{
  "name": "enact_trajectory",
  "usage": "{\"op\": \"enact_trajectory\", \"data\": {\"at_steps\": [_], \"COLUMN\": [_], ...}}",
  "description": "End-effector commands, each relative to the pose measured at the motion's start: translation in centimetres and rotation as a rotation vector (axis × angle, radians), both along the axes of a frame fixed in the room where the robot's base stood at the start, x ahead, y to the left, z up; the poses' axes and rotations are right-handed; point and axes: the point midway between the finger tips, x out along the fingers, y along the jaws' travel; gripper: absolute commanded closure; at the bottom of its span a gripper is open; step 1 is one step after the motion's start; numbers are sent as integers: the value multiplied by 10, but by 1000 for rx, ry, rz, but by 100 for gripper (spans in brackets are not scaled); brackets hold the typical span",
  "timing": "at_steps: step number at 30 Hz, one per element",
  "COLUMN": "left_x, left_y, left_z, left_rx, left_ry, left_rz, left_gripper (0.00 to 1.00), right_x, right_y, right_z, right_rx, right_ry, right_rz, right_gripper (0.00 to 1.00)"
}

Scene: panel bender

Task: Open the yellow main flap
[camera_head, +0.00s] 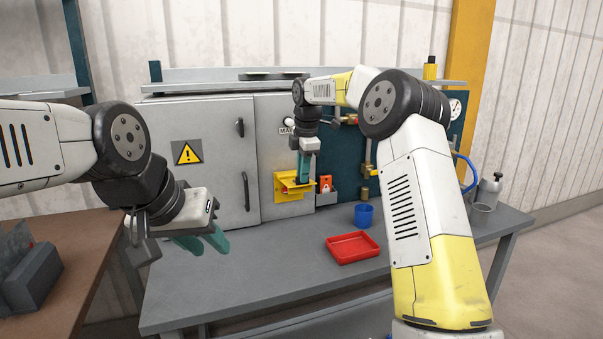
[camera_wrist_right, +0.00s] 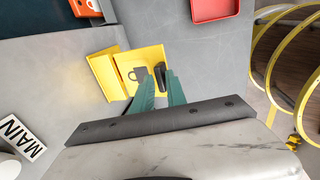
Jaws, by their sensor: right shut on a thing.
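The yellow main flap (camera_head: 291,192) is on the grey cabinet front, below the MAIN label (camera_head: 287,130). In the right wrist view its yellow face (camera_wrist_right: 143,58) bears a dark padlock-like symbol and a black handle (camera_wrist_right: 160,73). A second yellow part (camera_wrist_right: 104,72) stands at an angle beside it; how far the flap is open, I cannot tell. My right gripper (camera_head: 305,172) points down at the flap, its teal fingers shut on the black handle. My left gripper (camera_head: 204,241) is open and empty above the left of the bench.
A red tray (camera_head: 352,247) and a blue cup (camera_head: 364,214) are on the grey bench (camera_head: 260,275). A red padlock (camera_head: 325,184) sits in a holder right of the flap. A grey cabinet door (camera_head: 200,150) is at left.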

Motion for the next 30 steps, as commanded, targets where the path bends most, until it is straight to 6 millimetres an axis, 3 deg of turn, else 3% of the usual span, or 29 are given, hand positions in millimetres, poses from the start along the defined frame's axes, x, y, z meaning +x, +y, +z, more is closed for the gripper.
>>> {"op": "enact_trajectory", "data": {"at_steps": [5, 6, 8, 26, 30], "left_x": [0, 0, 0, 0, 0], "left_y": [0, 0, 0, 0, 0], "left_z": [0, 0, 0, 0, 0], "left_rx": [0, 0, 0, 0, 0], "left_ry": [0, 0, 0, 0, 0], "left_rz": [0, 0, 0, 0, 0], "left_gripper": [67, 67, 67, 67, 67], "right_x": [8, 8, 7, 5, 3], "right_y": [3, 3, 3, 3, 3], "right_z": [0, 0, 0, 1, 10], "right_rx": [7, 7, 7, 8, 9], "right_ry": [-25, -25, -24, -20, -22], "right_rz": [2, 2, 2, 1, 1], "right_gripper": [100, 78, 67, 67, 67]}}
